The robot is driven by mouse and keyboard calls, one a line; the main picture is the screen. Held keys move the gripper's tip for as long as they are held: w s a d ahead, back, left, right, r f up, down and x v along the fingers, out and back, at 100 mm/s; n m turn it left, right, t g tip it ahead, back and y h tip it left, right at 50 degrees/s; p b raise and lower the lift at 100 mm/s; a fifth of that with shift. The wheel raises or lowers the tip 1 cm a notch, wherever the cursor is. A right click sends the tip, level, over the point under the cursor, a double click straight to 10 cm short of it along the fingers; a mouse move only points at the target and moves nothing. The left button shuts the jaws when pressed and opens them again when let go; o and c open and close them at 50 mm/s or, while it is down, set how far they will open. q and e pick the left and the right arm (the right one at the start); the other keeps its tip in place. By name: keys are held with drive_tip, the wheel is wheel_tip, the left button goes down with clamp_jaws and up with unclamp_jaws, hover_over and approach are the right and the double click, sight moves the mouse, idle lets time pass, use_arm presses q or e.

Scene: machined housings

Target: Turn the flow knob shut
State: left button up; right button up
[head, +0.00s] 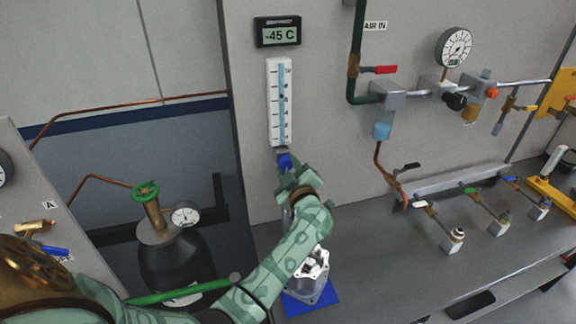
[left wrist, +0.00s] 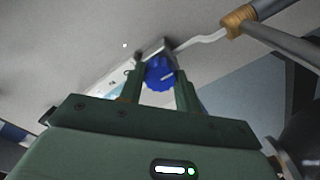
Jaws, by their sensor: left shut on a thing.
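The blue flow knob (head: 285,161) sits at the foot of the white flow meter (head: 271,104) on the grey wall panel. The meter has a blue-tinted tube with a small dark float in its upper half. My left gripper (head: 287,168) reaches up to the knob. In the left wrist view the blue knob (left wrist: 159,73), with a white mark on its face, sits between the two green fingers of my left gripper (left wrist: 160,88), which is shut on it. My right gripper does not show.
A display (head: 278,32) above the meter reads -45 C. A metal housing (head: 312,268) stands on a blue mat (head: 322,299) under my left arm. A dark cylinder (head: 170,262) with a green handwheel stands left. Pipes, a gauge (head: 453,47) and a red-handled valve (head: 380,69) are on the right.

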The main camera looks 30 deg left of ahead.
use_arm(q)
drive_tip(key=shift+f+n, duration=0.1)
drive_tip(key=shift+n, duration=0.2)
drive_tip(key=o, duration=1)
drive_tip(key=shift+c, duration=0.2)
